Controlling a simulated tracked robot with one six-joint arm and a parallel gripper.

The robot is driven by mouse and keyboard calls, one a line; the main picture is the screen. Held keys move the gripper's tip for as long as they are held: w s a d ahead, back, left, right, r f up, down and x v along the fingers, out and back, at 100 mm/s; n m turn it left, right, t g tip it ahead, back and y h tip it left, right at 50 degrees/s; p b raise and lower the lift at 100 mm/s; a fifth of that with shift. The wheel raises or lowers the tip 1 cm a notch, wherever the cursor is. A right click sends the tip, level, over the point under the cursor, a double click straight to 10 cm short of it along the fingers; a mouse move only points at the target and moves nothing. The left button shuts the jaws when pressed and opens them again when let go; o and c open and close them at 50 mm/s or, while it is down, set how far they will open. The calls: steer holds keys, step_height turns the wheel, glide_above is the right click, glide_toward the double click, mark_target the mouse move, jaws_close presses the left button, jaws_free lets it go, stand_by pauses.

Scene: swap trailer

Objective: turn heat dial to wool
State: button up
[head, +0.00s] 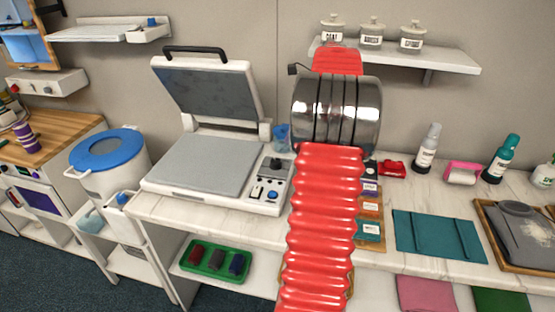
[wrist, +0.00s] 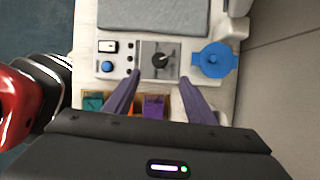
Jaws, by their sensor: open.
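The heat press (head: 205,165) stands on the white counter with its lid raised. Its control panel carries a black heat dial (head: 275,163), which also shows in the wrist view (wrist: 162,60). The dial's pale pointer line slants toward the upper right in the wrist view; the marks around it are too small to read. My gripper (wrist: 160,77) is open and empty, its two purple fingers on either side of the dial's line and just short of it in the picture. I cannot tell its height above the panel. In the head view my red arm hides the gripper.
A blue cup-like object (wrist: 214,59) stands right beside the panel in the wrist view. Small labelled teal (wrist: 92,102) and purple (wrist: 154,105) items lie under the fingers' side. A white switch (wrist: 108,46) and blue knob (wrist: 107,66) share the panel.

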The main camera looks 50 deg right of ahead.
mark_target(276, 161)
steer(key=x, duration=1.3)
steer(key=shift+w+a+f, duration=0.15)
steer(key=shift+w+f, duration=0.05)
steer(key=shift+f, duration=0.15)
steer(key=c, duration=1)
steer(key=shift+n+y, duration=0.4)
steer(key=shift+n, duration=0.7)
steer(key=o, duration=1)
steer(key=shift+r, duration=0.15)
steer(key=v, duration=1.3)
steer(key=shift+d+r, duration=0.25)
